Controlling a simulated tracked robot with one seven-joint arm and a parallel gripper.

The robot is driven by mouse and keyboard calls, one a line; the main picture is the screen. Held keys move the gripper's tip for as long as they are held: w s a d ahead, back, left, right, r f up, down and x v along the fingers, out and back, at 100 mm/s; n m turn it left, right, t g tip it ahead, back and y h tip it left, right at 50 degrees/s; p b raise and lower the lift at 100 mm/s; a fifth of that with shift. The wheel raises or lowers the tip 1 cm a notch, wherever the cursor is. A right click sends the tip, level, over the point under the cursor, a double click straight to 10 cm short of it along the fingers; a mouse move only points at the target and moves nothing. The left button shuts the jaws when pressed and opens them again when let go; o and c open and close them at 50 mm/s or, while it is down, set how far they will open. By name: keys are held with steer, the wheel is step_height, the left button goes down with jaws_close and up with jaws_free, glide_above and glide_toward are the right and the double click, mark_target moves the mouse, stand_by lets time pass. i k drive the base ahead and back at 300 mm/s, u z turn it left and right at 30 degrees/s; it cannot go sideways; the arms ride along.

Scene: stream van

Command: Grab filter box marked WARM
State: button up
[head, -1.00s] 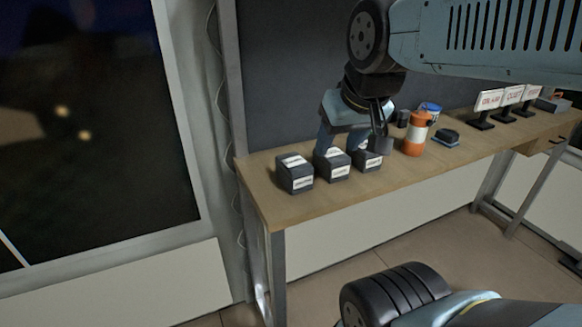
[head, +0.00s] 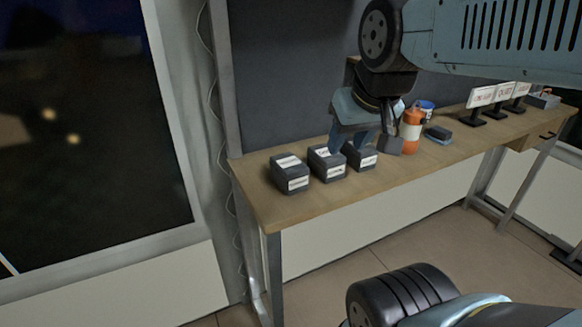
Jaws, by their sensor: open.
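Three dark grey boxes with white labels stand in a row at the left end of the wooden bench: a left box (head: 290,175), a middle box (head: 327,163) and a right box (head: 361,156). The label words are too small and blurred to read, so I cannot tell which one is marked WARM. My gripper (head: 359,143) is open and points down at the middle and right boxes. Its left finger overlaps the gap between them in the picture. I cannot tell whether it touches either box. My gripper partly hides the right box's top.
An orange and white bottle (head: 411,130), a blue-lidded tin (head: 427,108) and a dark blue block (head: 439,133) stand right of my gripper. Several signs on stands (head: 480,98) are farther right. The bench's (head: 300,213) front left strip is clear. A dark panel rises behind.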

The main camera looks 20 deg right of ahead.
mark_target(289, 173)
steer(key=u, duration=0.95)
steer(key=i, duration=0.1)
steer(key=z, duration=2.65)
steer(key=k, duration=2.15)
steer(key=u, duration=0.85)
steer(key=i, duration=1)
